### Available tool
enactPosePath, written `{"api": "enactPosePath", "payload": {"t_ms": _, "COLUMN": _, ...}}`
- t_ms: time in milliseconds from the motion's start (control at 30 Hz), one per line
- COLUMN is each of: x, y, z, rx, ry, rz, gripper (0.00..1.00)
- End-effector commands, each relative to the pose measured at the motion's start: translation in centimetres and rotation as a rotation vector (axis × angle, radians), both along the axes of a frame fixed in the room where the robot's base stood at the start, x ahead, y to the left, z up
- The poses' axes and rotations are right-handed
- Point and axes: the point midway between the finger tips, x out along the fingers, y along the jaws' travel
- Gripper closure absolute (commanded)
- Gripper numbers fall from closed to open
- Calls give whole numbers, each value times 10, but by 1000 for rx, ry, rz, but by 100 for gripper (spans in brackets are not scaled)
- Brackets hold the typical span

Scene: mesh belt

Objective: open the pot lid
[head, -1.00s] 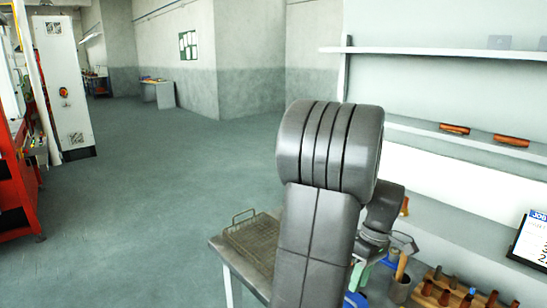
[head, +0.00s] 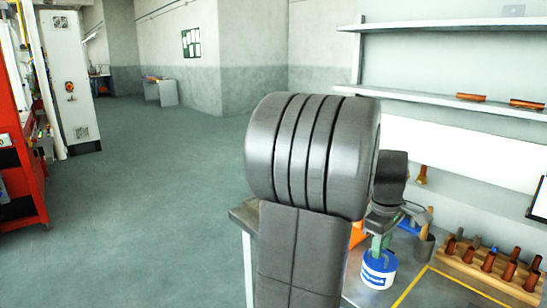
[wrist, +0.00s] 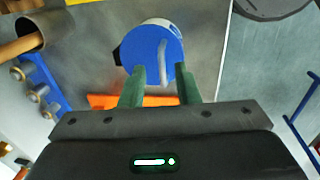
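The pot (head: 376,279) is a white cylinder with a blue label and blue top, standing on the bench at the lower right of the head view. In the wrist view its round blue lid (wrist: 140,52) is seen from above, with a curved grey handle (wrist: 163,60) on it. My gripper (wrist: 161,70) has two green fingers, spread apart over the near part of the lid. The handle's near end shows between them, with space on both sides. Whether the fingertips touch the lid is unclear. My gripper also shows just above the pot in the head view (head: 378,246).
An orange item (wrist: 103,101) lies close beside the pot. A cup with a wooden handle (wrist: 22,44) and a blue rack (wrist: 45,80) are to the left in the wrist view. A wooden rack of pegs (head: 490,265) stands right of the pot.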

Motion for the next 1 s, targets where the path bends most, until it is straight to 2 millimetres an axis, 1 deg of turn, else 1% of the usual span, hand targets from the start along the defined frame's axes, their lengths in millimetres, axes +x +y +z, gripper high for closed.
{"api": "enactPosePath", "payload": {"t_ms": 33, "x": 0, "y": -1, "z": -7, "rx": -12, "ry": -12, "rz": 0, "gripper": 71}}
{"api": "enactPosePath", "payload": {"t_ms": 167, "x": -1, "y": -5, "z": -9, "rx": -44, "ry": -39, "rz": 0, "gripper": 71}}
{"api": "enactPosePath", "payload": {"t_ms": 200, "x": -1, "y": -4, "z": 3, "rx": -49, "ry": -44, "rz": 1, "gripper": 71}}
{"api": "enactPosePath", "payload": {"t_ms": 300, "x": -3, "y": -1, "z": 26, "rx": -47, "ry": -43, "rz": 1, "gripper": 71}}
{"api": "enactPosePath", "payload": {"t_ms": 533, "x": -8, "y": 5, "z": 64, "rx": -45, "ry": -41, "rz": 0, "gripper": 71}}
{"api": "enactPosePath", "payload": {"t_ms": 733, "x": -11, "y": 8, "z": 80, "rx": -44, "ry": -38, "rz": 0, "gripper": 71}}
{"api": "enactPosePath", "payload": {"t_ms": 1000, "x": -12, "y": 8, "z": 83, "rx": -43, "ry": -37, "rz": 0, "gripper": 71}}
